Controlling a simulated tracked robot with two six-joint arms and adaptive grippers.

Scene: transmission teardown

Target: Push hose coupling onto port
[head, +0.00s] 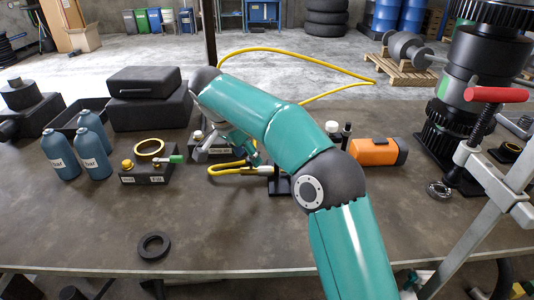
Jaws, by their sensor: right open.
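A yellow hose (228,170) loops on the bench just left of centre. I cannot tell which fitting is the port. My left gripper is not in view.
Blue bottles (92,157) and black cases (150,108) stand at the left. An orange and black box (378,152) lies right of my arm. A black ring (154,246) lies near the front edge.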

